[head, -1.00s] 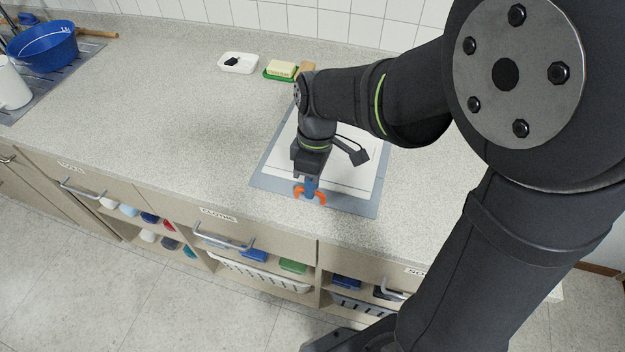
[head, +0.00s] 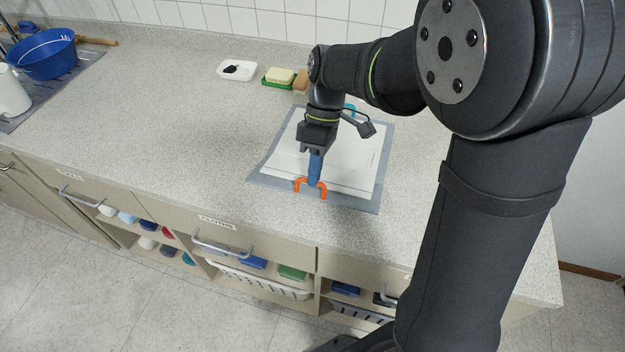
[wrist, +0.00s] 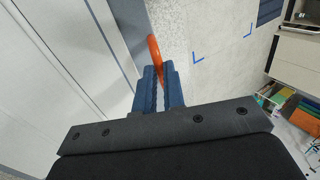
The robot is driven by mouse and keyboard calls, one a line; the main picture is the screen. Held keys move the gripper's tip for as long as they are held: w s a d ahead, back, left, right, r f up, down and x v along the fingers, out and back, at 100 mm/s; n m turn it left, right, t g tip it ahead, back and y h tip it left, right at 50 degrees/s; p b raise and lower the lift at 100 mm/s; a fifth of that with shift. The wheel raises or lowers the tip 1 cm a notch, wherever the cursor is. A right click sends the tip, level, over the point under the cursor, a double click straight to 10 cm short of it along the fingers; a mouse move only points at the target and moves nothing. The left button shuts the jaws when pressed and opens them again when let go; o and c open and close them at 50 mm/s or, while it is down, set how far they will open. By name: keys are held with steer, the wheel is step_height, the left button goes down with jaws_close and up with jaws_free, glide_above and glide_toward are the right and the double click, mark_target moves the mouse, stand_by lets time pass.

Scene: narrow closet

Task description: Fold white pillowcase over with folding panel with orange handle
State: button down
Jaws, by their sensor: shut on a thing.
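The white pillowcase (head: 350,158) lies flat on a grey-blue folding board (head: 372,204) on the counter; my wrist partly hides it. The orange handle (head: 297,186) stands as an arch at the board's front edge. My gripper (head: 314,183) comes down from above with its blue fingers shut on this handle. In the wrist view the fingers (wrist: 158,76) close around the orange handle (wrist: 153,48), with the grey-blue board and white cloth to the left. Whether the front panel is lifted off the counter I cannot tell.
A teal handle (head: 350,107) shows at the board's back. Behind it are a white dish (head: 237,70) and a yellow block on a green tray (head: 279,77). A blue basin (head: 42,54) stands far left. The counter left of the board is clear. Drawers and open shelves lie below the front edge.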

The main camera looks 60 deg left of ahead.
steer(key=w+a, duration=0.1)
steer(key=w+a+r, duration=0.1)
steer(key=w+a, duration=0.1)
steer(key=w+a+r, duration=0.1)
steer(key=shift+w+a+r, duration=0.15)
steer(key=shift+w+a, duration=0.05)
steer(key=shift+w, duration=0.1)
steer(key=w+a, duration=0.1)
steer(key=w+a+f, duration=0.1)
steer(key=w+a, duration=0.3)
steer(key=shift+f, duration=0.4)
steer(key=shift+w+a+f, duration=0.55)
steer(key=shift+f, duration=0.15)
steer(key=shift+w+a+f, duration=0.5)
steer(key=shift+f, duration=0.15)
steer(key=c, duration=1.5)
jaws_free()
steer(key=shift+w+a, duration=0.1)
steer(key=shift+r, duration=0.15)
steer(key=v, duration=1.2)
